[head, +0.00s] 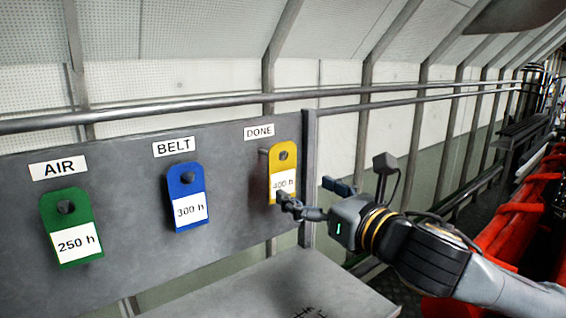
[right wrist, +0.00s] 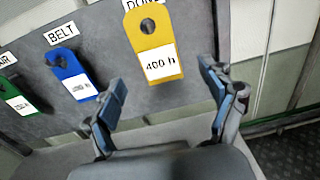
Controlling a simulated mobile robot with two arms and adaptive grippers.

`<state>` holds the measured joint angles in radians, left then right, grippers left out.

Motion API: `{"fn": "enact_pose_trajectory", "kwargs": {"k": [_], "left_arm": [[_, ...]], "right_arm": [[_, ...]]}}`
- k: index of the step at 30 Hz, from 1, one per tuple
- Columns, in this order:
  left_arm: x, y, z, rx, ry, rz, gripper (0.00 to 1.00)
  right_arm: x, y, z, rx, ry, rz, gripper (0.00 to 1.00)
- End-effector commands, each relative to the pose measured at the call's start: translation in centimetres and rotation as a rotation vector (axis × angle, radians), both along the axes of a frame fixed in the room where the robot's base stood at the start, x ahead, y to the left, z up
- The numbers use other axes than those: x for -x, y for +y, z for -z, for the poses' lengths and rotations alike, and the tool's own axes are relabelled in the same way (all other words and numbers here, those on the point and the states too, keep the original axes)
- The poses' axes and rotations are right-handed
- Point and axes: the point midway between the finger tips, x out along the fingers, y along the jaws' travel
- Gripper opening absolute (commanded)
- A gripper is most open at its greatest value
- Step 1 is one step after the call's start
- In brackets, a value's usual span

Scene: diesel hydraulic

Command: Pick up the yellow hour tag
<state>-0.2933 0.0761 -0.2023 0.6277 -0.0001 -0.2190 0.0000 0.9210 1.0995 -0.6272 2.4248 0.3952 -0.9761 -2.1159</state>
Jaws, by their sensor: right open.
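The yellow hour tag (head: 283,158) hangs on the grey board under the DONE label, with a hole near its top and a white "400 h" label. In the right wrist view the yellow tag (right wrist: 158,42) appears ahead, between and above my fingertips. My right gripper (head: 308,195) is open at the lower right of the tag, one finger overlapping the tag's bottom edge in the picture. In the right wrist view nothing is held between the gripper's fingers (right wrist: 163,85). I cannot tell whether a finger touches the tag. My left gripper is not in view.
A blue "300 h" tag (head: 187,180) hangs under BELT and a green "250 h" tag (head: 65,222) under AIR, on the same board (head: 130,220). A grey ledge (head: 270,292) lies below. A post (head: 308,170) stands at the board's right edge.

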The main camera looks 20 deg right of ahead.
Motion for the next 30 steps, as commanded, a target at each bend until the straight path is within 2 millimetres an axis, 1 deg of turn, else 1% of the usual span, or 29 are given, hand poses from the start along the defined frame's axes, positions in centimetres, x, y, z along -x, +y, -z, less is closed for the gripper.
{"fn": "enact_pose_trajectory", "kwargs": {"k": [5, 11, 15, 18, 23, 24, 26, 27, 29, 30], "left_arm": [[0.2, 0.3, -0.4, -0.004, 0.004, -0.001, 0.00], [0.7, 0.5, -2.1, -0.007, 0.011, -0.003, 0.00], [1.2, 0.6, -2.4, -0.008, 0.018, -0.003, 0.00], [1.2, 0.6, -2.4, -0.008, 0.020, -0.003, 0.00], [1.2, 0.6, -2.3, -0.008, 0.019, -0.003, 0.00], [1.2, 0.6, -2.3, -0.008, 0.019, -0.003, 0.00], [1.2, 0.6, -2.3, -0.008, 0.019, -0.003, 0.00], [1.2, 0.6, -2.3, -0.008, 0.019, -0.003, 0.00], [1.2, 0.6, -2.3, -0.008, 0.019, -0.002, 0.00], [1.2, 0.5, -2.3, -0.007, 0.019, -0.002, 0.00]], "right_arm": [[-1.0, 0.4, -0.2, -0.001, -0.001, 0.000, 0.83], [-3.5, 1.5, -1.0, -0.003, 0.002, -0.001, 0.83], [-5.1, 1.9, -0.7, -0.001, 0.001, 0.000, 0.83], [-5.4, 2.0, -0.6, 0.000, 0.001, 0.001, 0.83], [-5.4, 2.0, -0.5, 0.001, 0.000, 0.001, 0.83], [-5.4, 2.0, -0.5, 0.001, 0.000, 0.001, 0.81], [-5.4, 2.0, -0.5, 0.001, 0.000, 0.001, 0.69], [-5.4, 2.0, -0.5, 0.001, 0.000, 0.001, 0.61], [-5.4, 2.0, -0.5, 0.001, 0.000, 0.001, 0.48], [-5.4, 2.0, -0.6, 0.001, 0.000, 0.001, 0.40]]}}
